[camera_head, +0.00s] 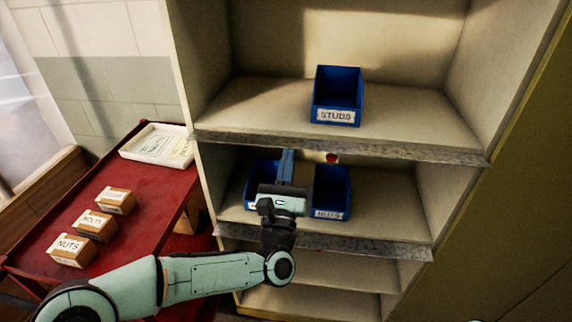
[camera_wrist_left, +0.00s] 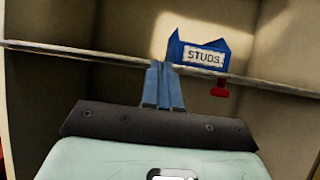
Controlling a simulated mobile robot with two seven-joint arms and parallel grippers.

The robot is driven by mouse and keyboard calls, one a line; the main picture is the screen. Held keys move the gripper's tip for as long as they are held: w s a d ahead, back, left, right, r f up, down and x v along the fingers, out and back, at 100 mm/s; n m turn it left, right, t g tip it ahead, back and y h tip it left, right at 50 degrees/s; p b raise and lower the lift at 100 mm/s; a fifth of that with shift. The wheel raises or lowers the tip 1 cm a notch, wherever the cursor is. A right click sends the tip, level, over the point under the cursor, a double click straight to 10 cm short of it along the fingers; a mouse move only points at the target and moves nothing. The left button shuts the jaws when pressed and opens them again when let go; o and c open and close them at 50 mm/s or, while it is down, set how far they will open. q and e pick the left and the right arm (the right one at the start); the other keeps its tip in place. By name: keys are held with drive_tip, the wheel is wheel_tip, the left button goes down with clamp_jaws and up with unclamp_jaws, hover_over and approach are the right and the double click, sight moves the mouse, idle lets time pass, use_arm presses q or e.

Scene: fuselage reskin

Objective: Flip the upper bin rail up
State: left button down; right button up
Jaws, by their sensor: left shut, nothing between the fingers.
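The upper bin rail (camera_head: 420,152) is a long, worn grey metal strip along the front edge of the upper shelf. It lies low, below the label of the blue STUDS bin (camera_head: 337,97), and does not stand up in front of it. A red knob (camera_head: 331,157) shows just under the rail, and also in the left wrist view (camera_wrist_left: 220,89). My left gripper (camera_head: 287,154) is shut and empty, pointing up just below the rail, left of the knob. In the left wrist view its blue fingers (camera_wrist_left: 160,68) overlap the rail (camera_wrist_left: 90,52); I cannot tell whether they touch it.
Two blue bins stand on the middle shelf: the NUTS bin (camera_head: 331,192) and one partly hidden by my gripper (camera_head: 262,172). A lower rail (camera_head: 350,246) edges that shelf. A red cart (camera_head: 150,165) at left carries small boxes (camera_head: 95,224) and a white tray (camera_head: 160,144).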

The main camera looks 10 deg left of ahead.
use_arm(q)
drive_tip(key=w+r+g+p, duration=0.1)
drive_tip(key=r+g+p, duration=0.1)
drive_tip(key=g+p, duration=0.1)
drive_tip(key=r+g+p, duration=0.2)
drive_tip(key=g+p, duration=0.1)
drive_tip(key=p, duration=0.1)
drive_tip(key=w+r+g+p, duration=0.1)
drive_tip(key=r+g+p, duration=0.2)
drive_tip(key=p, duration=0.1)
drive_tip(key=shift+w+g, duration=0.3)
drive_tip(key=shift+w, duration=0.05)
drive_tip(key=shift+w+r, duration=0.6)
drive_tip(key=shift+w, duration=0.35)
use_arm(e)
wheel_tip(320, 180, up, 12)
drive_tip(key=w, duration=0.3)
drive_tip(key=shift+r, duration=0.15)
use_arm(q)
drive_tip(key=shift+w, duration=0.1)
use_arm(e)
drive_tip(key=shift+s, duration=0.1)
